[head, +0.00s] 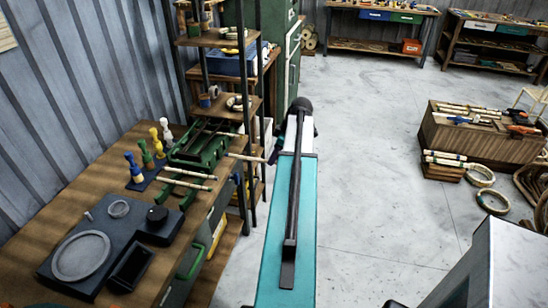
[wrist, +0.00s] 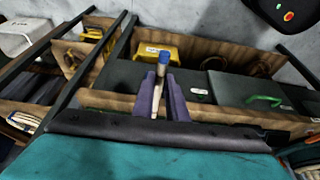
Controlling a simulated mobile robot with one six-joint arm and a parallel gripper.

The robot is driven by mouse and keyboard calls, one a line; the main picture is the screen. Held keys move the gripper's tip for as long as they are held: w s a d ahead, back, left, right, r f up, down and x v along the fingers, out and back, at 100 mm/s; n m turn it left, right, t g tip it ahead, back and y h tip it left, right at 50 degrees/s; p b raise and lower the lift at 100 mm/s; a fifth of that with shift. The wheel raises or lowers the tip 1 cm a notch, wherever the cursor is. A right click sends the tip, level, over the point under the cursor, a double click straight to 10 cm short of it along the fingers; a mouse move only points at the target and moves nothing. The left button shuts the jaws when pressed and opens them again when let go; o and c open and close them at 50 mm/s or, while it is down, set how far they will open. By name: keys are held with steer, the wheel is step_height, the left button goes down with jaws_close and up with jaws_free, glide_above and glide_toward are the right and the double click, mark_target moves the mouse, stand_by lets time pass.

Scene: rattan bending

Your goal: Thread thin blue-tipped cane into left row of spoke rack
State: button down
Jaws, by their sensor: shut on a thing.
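The thin cane with a blue tip (wrist: 163,58) stands between the two purple-grey fingers of my gripper (wrist: 163,98) in the wrist view, its tip pointing away from the camera. My gripper is shut on it. In the head view my gripper (head: 274,154) is partly hidden by my teal arm, and a pale cane (head: 245,157) sticks out from it to the left, toward the bench. A green rack-like frame (head: 203,148) stands on the bench to the left, apart from my gripper. I cannot make out its rows or tell surely that it is the spoke rack.
Pale canes (head: 190,172) lie across green supports at the bench edge. Several coloured pegs (head: 138,172) stand beside them. A black plate with a grey ring (head: 80,256) lies nearer. A dark shelf post (head: 241,110) rises close to my gripper.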

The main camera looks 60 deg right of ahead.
steer(key=shift+w, duration=0.15)
steer(key=shift+w+a+f, duration=0.1)
steer(key=shift+w+a, duration=0.1)
steer(key=shift+w, duration=0.25)
steer(key=shift+w, duration=0.2)
stand_by(0.4)
steer(key=shift+w+a, duration=0.25)
steer(key=shift+w, duration=0.5)
steer(key=shift+w+a, duration=0.25)
steer(key=shift+w, duration=0.5)
steer(key=shift+w+a, duration=0.1)
steer(key=shift+w, duration=0.15)
steer(key=shift+w+a, duration=0.25)
steer(key=shift+w, duration=0.6)
steer(key=shift+w+a, duration=0.25)
steer(key=shift+w, duration=0.55)
steer(key=shift+w, duration=0.2)
steer(key=shift+w+a+b, duration=0.2)
steer(key=shift+w+a, duration=0.1)
steer(key=shift+w, duration=0.55)
steer(key=shift+w+a+b, duration=0.15)
steer(key=shift+w+a, duration=0.15)
steer(key=shift+w, duration=0.55)
steer(key=shift+w, duration=0.1)
